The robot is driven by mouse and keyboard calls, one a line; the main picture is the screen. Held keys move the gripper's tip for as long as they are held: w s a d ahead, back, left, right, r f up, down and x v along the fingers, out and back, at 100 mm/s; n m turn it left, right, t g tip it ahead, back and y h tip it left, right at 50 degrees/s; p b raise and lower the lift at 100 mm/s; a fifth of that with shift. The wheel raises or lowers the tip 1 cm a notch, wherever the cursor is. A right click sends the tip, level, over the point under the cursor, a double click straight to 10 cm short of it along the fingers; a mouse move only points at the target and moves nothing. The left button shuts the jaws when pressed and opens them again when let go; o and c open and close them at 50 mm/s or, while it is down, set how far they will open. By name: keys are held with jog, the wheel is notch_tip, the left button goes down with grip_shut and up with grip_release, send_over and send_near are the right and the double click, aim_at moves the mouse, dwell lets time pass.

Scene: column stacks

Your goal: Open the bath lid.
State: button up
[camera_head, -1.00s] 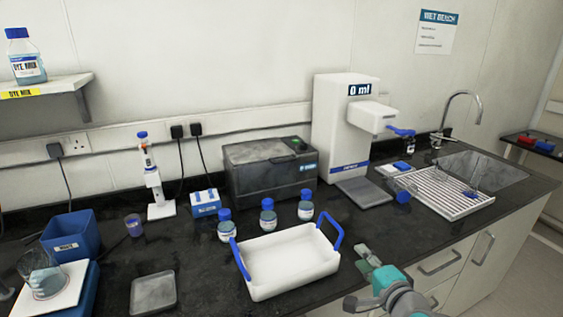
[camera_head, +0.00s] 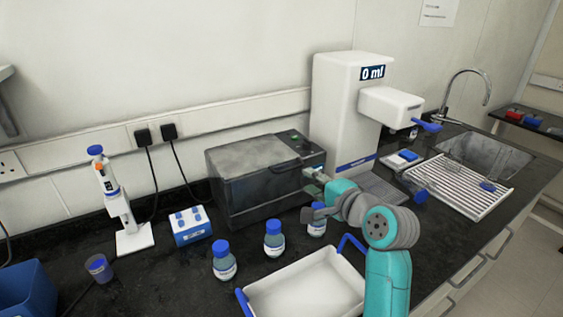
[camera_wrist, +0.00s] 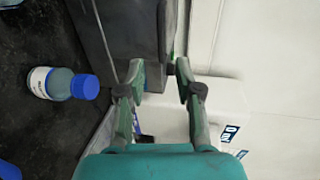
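The bath (camera_head: 250,208) is a dark grey box on the black bench. Its grey lid (camera_head: 250,157) is shut flat on top. My gripper (camera_head: 314,182) is at the bath's front right corner, near the lid's front edge. In the wrist view my gripper (camera_wrist: 160,70) has its two fingers spread apart. The bath (camera_wrist: 108,35) fills the top middle there, with its edge near and partly behind the fingertips. I cannot tell whether they touch it.
Several blue-capped bottles (camera_head: 224,262) stand in front of the bath. A white tray (camera_head: 300,290) with blue handles lies below my arm. The white dispenser (camera_head: 335,110) stands close on the right, and a pipette stand (camera_head: 133,238) on the left.

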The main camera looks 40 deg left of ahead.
aim_at(290, 169)
jog(key=x, duration=1)
jog(key=shift+w+a, duration=0.15)
jog(key=shift+a, duration=0.2)
grip_shut()
